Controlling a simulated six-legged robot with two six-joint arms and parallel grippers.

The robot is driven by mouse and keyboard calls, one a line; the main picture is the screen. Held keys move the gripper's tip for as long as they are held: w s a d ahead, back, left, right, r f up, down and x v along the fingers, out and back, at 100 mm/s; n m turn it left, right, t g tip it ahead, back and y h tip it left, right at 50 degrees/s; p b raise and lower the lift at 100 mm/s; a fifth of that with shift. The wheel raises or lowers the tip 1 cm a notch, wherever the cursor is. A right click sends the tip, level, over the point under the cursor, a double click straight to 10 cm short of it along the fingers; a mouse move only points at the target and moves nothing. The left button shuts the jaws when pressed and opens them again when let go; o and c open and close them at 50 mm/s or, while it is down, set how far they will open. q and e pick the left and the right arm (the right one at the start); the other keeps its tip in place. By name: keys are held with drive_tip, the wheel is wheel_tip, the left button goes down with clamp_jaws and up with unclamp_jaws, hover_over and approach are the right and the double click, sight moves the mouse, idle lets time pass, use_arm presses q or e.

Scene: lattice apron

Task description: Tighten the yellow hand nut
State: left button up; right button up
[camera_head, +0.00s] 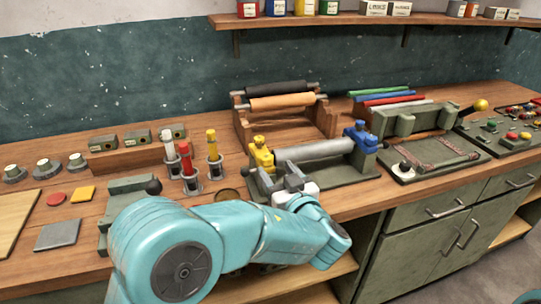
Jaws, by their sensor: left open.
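The yellow hand nut (260,141) sits at the left end of a green roller stand (358,178), on top of a yellow clamp block. A matching blue hand nut (360,127) tops the block at the right end. A grey roller (315,150) lies between them. My left gripper (284,178) is open and empty at the front of the stand, below and slightly right of the yellow nut. It appears apart from the nut. Part of the stand's front is hidden behind the gripper. My right gripper is not in view.
A wooden rack with black and orange rolls (281,103) stands behind. Tools with red, white and yellow handles (186,160) stand upright to the left. A green press with a yellow-knobbed lever (440,160) sits to the right. A shelf (370,20) runs above.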

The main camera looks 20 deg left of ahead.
sight(267, 161)
use_arm(q)
drive_tip(key=p+x, duration=0.1)
drive_tip(key=x, duration=0.4)
drive_tip(key=shift+d, duration=0.1)
drive_tip(key=c, duration=1)
drive_tip(key=shift+f+b, duration=0.15)
drive_tip(key=shift+b, duration=0.25)
drive_tip(key=shift+c, duration=0.2)
drive_tip(key=m+h+b, duration=0.1)
drive_tip(key=b, duration=0.4)
drive_tip(key=t+h+b, duration=0.1)
drive_tip(key=b, duration=0.4)
drive_tip(key=m+t+h+b, duration=0.1)
drive_tip(key=b, duration=0.4)
drive_tip(key=shift+s+a+f+m+h, duration=0.1)
drive_tip(key=shift+a+f+m+h, duration=0.2)
drive_tip(key=shift+h, duration=0.1)
drive_tip(key=shift+r+t+h+b, duration=0.3)
drive_tip(key=shift+b, duration=0.35)
drive_tip(key=shift+r+m, duration=0.15)
drive_tip(key=shift+m, duration=0.15)
